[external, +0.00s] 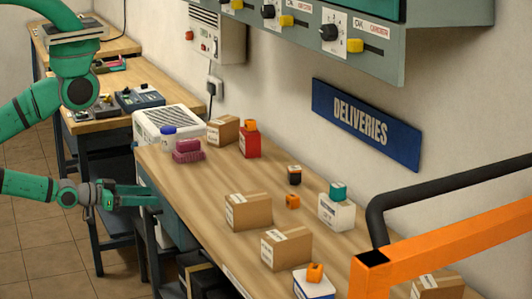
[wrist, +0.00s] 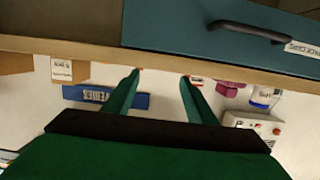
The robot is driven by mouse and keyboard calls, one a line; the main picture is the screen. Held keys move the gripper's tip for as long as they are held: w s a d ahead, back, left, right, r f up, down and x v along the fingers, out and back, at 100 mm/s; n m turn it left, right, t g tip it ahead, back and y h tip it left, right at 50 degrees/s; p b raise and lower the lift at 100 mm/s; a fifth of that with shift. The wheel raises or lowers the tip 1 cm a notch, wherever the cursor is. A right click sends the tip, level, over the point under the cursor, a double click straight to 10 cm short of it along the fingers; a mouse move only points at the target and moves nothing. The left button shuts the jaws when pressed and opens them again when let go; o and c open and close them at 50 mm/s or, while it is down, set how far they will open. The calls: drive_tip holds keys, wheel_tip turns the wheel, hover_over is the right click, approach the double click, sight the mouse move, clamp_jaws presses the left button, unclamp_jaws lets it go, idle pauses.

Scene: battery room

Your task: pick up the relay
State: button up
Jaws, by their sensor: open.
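My gripper (external: 152,195) is open and empty in the external view, beside the left edge of the long wooden table (external: 195,195), at about tabletop height or lower. In the wrist view, the two green fingers of my gripper (wrist: 161,78) are apart with nothing held between them. I cannot tell for sure which thing is the relay. Candidates on the table are a small black and orange block (external: 294,175) and a small orange block (external: 292,201). Other small orange pieces sit on a red box (external: 250,143) and on a white and blue box (external: 313,287).
A teal drawer with a dark handle (wrist: 247,31) is close in the upside-down wrist view. Cardboard boxes (external: 248,212) and a white box with a teal piece (external: 336,212) stand on the table. An orange frame (external: 450,240) crosses the right front.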

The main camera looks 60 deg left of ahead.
drive_tip(key=w+d+r+t, duration=0.1)
drive_tip(key=w+r, duration=0.1)
drive_tip(key=w, duration=0.1)
drive_tip(key=w+d+r+t, duration=0.1)
drive_tip(key=w+r+t, duration=0.1)
drive_tip(key=w+r, duration=0.1)
drive_tip(key=w+d+r+t, duration=0.1)
drive_tip(key=w+r, duration=0.2)
drive_tip(key=shift+d+t, duration=0.1)
drive_tip(key=shift+t, duration=0.2)
drive_tip(key=w+d+r+t+h, duration=0.3)
drive_tip(key=w+d+r, duration=0.1)
drive_tip(key=w+r, duration=0.85)
drive_tip(key=w+d+r+t+h, duration=0.2)
drive_tip(key=w+d+r, duration=0.3)
drive_tip(key=w+r, duration=0.75)
drive_tip(key=m+g+y, duration=0.2)
drive_tip(key=m+g, duration=0.1)
drive_tip(key=g, duration=0.9)
approach(289, 170)
drive_tip(key=shift+w+a+f, duration=0.15)
drive_tip(key=shift+w+a, duration=0.2)
drive_tip(key=shift+w, duration=0.4)
drive_tip(key=shift+a+f, duration=0.1)
drive_tip(key=shift+f, duration=0.25)
drive_tip(key=shift+d+x, duration=0.15)
drive_tip(key=shift+x, duration=2.5)
drive_tip(key=shift+d+x, duration=0.2)
drive_tip(key=shift+x, duration=2.4)
drive_tip(key=shift+r, duration=0.1)
